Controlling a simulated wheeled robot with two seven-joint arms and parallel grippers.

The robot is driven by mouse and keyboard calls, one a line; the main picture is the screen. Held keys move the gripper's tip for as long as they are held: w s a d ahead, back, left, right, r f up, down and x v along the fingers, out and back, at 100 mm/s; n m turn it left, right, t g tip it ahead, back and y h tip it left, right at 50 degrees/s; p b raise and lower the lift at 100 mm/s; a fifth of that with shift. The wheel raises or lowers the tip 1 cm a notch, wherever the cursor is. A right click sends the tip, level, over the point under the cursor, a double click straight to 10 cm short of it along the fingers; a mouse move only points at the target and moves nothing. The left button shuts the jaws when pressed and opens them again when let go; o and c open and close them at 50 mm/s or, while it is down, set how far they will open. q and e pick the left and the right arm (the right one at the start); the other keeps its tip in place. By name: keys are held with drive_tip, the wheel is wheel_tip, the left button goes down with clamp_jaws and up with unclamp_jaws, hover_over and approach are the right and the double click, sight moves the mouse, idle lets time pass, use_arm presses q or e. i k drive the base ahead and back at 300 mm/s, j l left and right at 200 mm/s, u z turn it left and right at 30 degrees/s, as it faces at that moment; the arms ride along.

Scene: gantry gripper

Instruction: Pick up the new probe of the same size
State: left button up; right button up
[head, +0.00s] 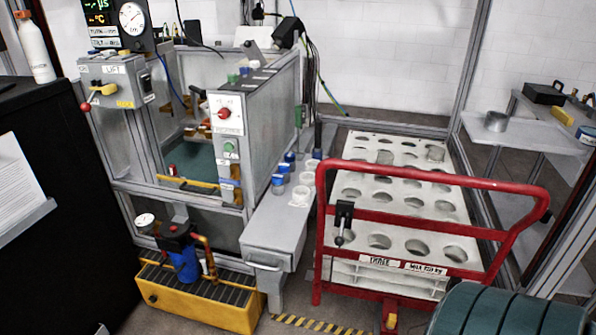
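I cannot tell for sure which thing is the probe. Small blue-topped pieces (278,185) stand in a row on the grey bench (285,230), beside the control cabinet (265,120). White ring-like pieces (300,196) stand in a row to their right. Neither of my grippers shows in the head view.
A yellow tray with a grate (205,300) sits low at the left. A metal cylinder (496,121) stands on a right shelf. A dark green ribbed round object (510,315) fills the lower right corner.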

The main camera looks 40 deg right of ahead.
sight(284, 168)
drive_tip(key=i+l+z, duration=0.15)
drive_tip(key=z, duration=0.35)
drive_tip(key=i+z, duration=0.15)
drive_tip(key=z, duration=0.3)
drive_tip(key=i+z, duration=0.25)
drive_tip(key=i, duration=0.35)
drive_tip(key=i+z, duration=0.25)
drive_tip(key=i, duration=0.35)
drive_tip(key=i+j, duration=0.1)
drive_tip(key=i, duration=0.3)
drive_tip(key=k+z, duration=0.1)
drive_tip(key=k+l, duration=0.05)
